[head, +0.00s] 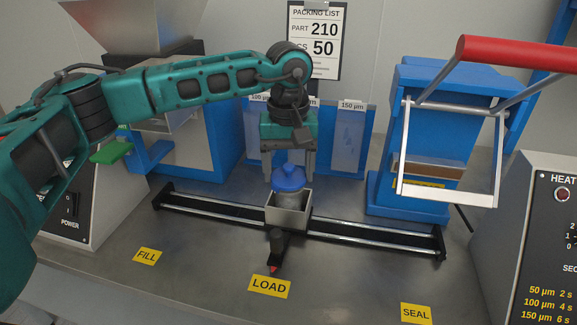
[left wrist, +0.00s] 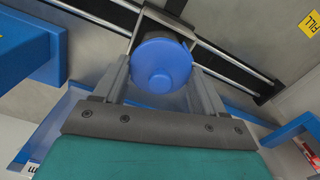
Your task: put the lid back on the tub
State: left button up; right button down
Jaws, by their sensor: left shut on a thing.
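The blue lid (head: 289,178) is round with a small knob and sits level at the top of the grey tub (head: 288,197). I cannot tell whether it is fully seated. The tub stands in a square metal holder (head: 290,214) on the rail at LOAD. My left gripper (head: 288,172) points down at the lid, its fingers on either side and shut on it. In the left wrist view the lid (left wrist: 161,65) lies between the two fingers (left wrist: 160,85) and hides most of the tub. My right gripper is in neither view.
The black rail (head: 370,236) runs left to right between FILL and SEAL. A blue sealer (head: 420,130) with a red handle (head: 515,53) stands at the right. A blue bag rack (head: 348,140) is behind the gripper. A heat control box (head: 540,240) is at far right.

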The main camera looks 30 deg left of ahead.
pick_arm(q)
jog(key=o, duration=1.1)
jog(key=shift+r+p, duration=2.55)
jog(key=shift+r, duration=1)
jog(key=shift+c, duration=0.5)
grip_shut()
jog(key=shift+f, duration=0.25)
